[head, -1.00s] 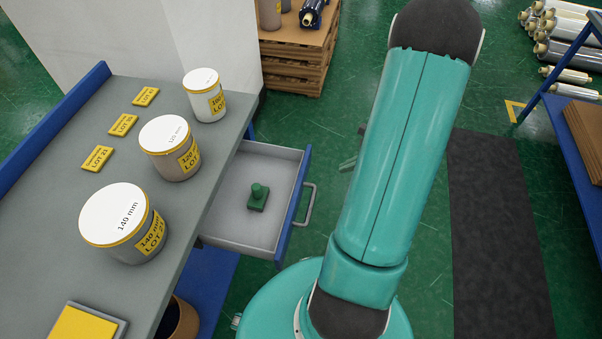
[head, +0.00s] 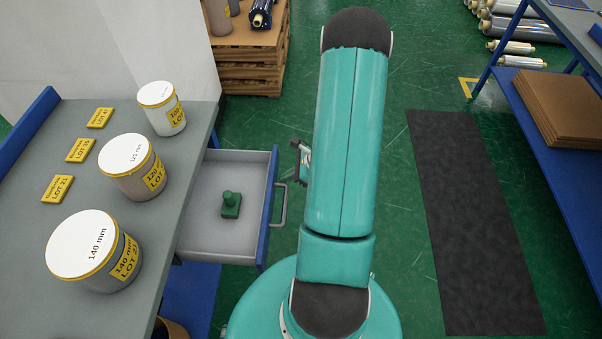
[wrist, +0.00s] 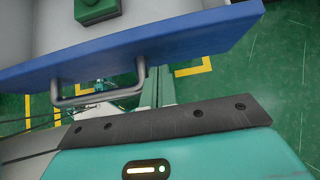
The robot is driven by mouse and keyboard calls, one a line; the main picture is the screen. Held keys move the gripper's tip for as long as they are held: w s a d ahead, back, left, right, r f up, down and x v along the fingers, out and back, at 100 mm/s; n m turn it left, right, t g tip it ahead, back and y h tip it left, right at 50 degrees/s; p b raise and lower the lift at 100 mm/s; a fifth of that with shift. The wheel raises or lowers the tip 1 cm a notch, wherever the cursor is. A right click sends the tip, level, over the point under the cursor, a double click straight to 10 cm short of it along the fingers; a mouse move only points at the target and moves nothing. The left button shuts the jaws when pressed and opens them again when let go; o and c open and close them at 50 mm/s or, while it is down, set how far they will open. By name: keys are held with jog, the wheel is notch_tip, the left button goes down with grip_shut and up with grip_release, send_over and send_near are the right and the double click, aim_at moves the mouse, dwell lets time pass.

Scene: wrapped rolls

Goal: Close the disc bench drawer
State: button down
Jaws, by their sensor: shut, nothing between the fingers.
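The bench drawer (head: 190,232) stands open, pulled out to the right from under the grey bench top. Its blue front (head: 268,205) carries a grey bar handle (head: 281,205). A green knobbed block (head: 231,205) sits inside. My gripper (head: 301,160) is mostly hidden behind my arm in the head view; a dark part shows just right of the drawer front. In the wrist view, the blue front (wrist: 190,45) and handle (wrist: 100,98) are close ahead, and my shut, empty gripper fingers (wrist: 161,88) show beside the handle. I cannot tell whether they touch the drawer.
The bench top (head: 140,215) holds three labelled rolls, the largest (head: 95,250) nearest, and several yellow tags. A pallet stack (head: 250,70) stands beyond. A dark mat (head: 470,220) lies on the right, beside a blue rack (head: 570,150) with brown sheets. Green floor lies between.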

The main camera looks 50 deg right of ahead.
jog(key=shift+w+a, duration=0.3)
jog(key=shift+w, duration=0.15)
jog(key=shift+w+a, duration=0.1)
